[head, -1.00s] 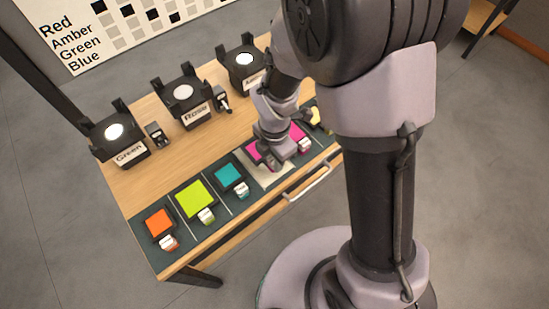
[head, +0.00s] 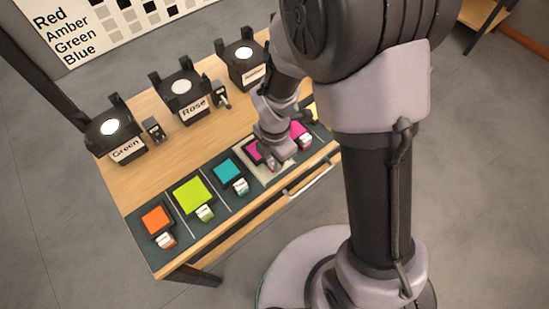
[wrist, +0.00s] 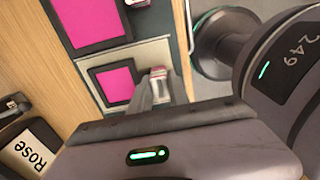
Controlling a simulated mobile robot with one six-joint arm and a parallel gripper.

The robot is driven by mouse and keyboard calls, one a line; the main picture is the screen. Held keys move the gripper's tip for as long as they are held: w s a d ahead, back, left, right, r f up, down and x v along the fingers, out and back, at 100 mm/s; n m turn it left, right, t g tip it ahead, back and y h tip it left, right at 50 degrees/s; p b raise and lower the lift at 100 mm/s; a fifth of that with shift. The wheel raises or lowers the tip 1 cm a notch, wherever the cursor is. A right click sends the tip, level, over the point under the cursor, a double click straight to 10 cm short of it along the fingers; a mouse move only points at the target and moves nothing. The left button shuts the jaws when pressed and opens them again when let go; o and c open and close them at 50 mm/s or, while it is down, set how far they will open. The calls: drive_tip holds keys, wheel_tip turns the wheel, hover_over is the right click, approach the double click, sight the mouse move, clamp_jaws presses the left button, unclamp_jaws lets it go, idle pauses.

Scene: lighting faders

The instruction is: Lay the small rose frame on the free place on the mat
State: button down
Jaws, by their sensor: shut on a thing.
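The small rose frame (wrist: 117,84) is a magenta square with a black border and a pale tab (wrist: 157,84) on one side. My gripper (wrist: 153,92) is shut on that tab. In the head view, the small rose frame (head: 253,152) partly shows beside my gripper (head: 270,160). It lies flat over a pale grey place (head: 244,168) on the dark mat (head: 213,226), between the teal frame (head: 227,172) and a larger rose frame (head: 299,130). I cannot tell whether it touches the mat. My gripper hides part of it.
Lime (head: 194,195) and orange (head: 156,219) frames lie further left on the mat. Black lamps labelled Green (head: 115,138) and Rose (head: 183,95), and a third lamp (head: 243,65), stand behind. A handle (head: 308,182) runs along the table's front edge.

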drive_tip(key=c, duration=1.2)
unclamp_jaws()
drive_tip(key=shift+o, duration=0.2)
wheel_tip(320, 180, up, 24)
drive_tip(key=p, duration=1.5)
drive_tip(key=shift+r+p, duration=0.2)
drive_tip(key=shift+p, duration=0.15)
